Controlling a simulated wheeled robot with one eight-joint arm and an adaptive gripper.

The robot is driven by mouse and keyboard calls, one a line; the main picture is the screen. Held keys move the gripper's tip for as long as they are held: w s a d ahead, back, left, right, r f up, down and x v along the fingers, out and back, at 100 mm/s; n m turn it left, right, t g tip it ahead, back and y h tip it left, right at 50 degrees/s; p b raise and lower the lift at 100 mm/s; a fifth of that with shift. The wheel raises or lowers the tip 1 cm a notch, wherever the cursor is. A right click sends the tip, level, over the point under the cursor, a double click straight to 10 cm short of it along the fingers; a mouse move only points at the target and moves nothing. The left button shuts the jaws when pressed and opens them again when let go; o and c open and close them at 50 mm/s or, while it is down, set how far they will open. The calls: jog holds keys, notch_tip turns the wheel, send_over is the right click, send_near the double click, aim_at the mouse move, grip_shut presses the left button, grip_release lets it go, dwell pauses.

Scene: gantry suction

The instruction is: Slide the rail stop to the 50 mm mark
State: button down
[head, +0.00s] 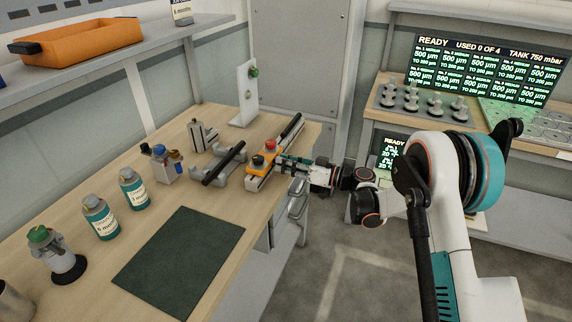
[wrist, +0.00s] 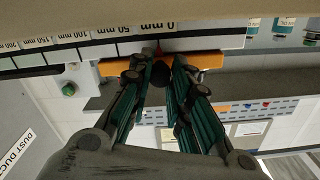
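In the head view my gripper (head: 280,160) meets the stop's near side.
A grey cradle with a black cylinder (head: 224,164) stands left of the rail. Bottles (head: 133,189), a dark mat (head: 180,262) and a white stand (head: 246,95) share the bench. A drawer handle (head: 298,200) juts below my gripper. Open floor lies in front.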

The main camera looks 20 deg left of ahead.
aim_at(280, 152)
jog(key=shift+w+d, duration=0.15)
jog(key=shift+w, duration=2.4)
jog(key=c, duration=1.5)
grip_release()
jog(key=shift+o, duration=0.2)
jog(key=s+d, duration=0.1)
jog(key=d, duration=1.1)
jog(key=shift+r, duration=0.1)
